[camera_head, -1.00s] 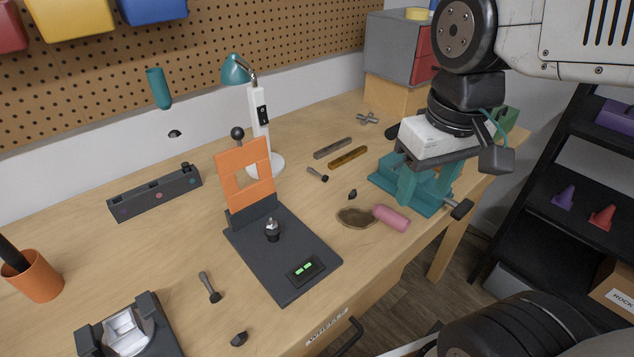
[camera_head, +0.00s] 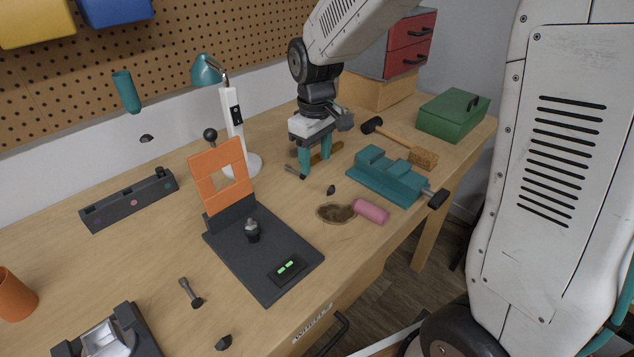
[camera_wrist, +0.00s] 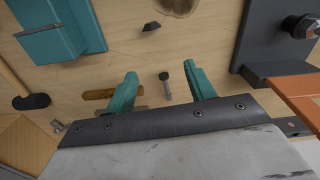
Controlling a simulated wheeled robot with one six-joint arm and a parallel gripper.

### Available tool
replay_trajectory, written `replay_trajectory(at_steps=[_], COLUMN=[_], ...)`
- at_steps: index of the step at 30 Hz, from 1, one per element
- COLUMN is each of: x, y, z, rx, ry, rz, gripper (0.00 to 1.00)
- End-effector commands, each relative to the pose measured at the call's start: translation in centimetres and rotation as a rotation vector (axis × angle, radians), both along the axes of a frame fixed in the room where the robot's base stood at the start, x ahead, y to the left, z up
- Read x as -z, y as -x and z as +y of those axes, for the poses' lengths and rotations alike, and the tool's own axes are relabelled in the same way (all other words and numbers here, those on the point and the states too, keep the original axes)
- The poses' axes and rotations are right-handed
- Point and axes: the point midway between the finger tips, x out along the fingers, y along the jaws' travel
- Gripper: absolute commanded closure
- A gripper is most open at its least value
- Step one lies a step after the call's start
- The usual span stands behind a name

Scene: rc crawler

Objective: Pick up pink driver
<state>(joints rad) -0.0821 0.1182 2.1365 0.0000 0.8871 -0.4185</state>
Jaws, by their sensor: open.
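The pink driver (camera_head: 371,211) shows in the head view as a short pink cylinder lying on the bench, against the right side of a brown oval dish (camera_head: 330,213). The pink driver is not seen in the wrist view, where only part of the brown dish (camera_wrist: 178,5) shows at the top edge. My gripper (camera_head: 315,168) is open with teal fingers pointing down, behind and left of the pink driver. In the wrist view my gripper (camera_wrist: 161,77) has a small dark bolt (camera_wrist: 166,86) between its fingers in the picture; I see no contact.
A teal vise (camera_head: 385,180) stands just right of and behind the driver. A mallet (camera_head: 400,142) and a green box (camera_head: 452,114) lie further back. A dark fixture with an orange plate (camera_head: 222,178) stands left. A lamp (camera_head: 233,115) is behind it. Bench in front of the driver is clear.

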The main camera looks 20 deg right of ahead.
Motion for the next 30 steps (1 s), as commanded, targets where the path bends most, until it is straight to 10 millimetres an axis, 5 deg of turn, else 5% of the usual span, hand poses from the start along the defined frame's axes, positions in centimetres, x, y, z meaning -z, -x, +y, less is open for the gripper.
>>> replay_trajectory(at_steps=[12,20,26,30], x=[5.4,5.8,5.8,5.8], y=[-0.1,-0.2,-0.2,-0.2], z=[-0.2,-0.2,-0.2,-0.2], rx=[0.002,0.001,0.001,0.002], ry=[0.000,0.000,0.000,0.000], rz=[0.002,0.000,0.000,-0.001], gripper=[0.46,0.46,0.96,0.96])
